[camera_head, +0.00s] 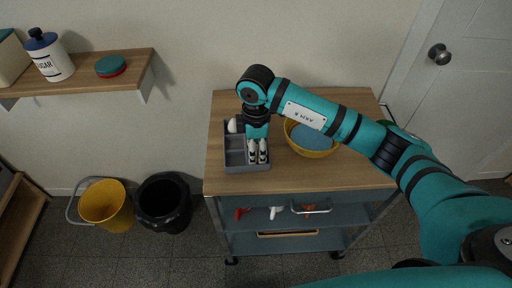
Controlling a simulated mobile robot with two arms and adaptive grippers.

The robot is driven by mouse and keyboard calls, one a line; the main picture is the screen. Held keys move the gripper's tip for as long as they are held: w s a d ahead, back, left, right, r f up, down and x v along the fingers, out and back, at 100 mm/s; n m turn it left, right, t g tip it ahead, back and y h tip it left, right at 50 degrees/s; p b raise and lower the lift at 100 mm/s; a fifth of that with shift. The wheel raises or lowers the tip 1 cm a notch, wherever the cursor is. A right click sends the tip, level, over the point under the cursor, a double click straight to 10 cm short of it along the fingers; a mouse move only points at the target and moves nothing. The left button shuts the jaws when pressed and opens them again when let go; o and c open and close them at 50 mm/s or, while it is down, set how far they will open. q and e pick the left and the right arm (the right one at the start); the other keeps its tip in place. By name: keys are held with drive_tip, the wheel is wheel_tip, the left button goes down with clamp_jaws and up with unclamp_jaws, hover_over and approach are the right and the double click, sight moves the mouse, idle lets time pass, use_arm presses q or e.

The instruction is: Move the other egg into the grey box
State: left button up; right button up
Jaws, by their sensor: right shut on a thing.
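The grey box (232,166), split into compartments, stands at the left of the wooden cart top. A white egg (232,126) sits in its back left compartment. My right gripper (258,158) points down over the right part of the box and is shut. What it holds is almost wholly hidden by the fingers; it seems to be the other egg. I cannot tell if it touches the box floor. My left gripper is not in view.
A yellow bowl (320,153) with a blue inside stands right of the box, partly under my right arm. The cart top (300,179) is bare in front. A yellow bucket (106,206) and a black bin (163,203) stand on the floor at left.

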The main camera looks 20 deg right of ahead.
drive_tip(key=o, duration=1.2)
drive_tip(key=shift+o, duration=0.2)
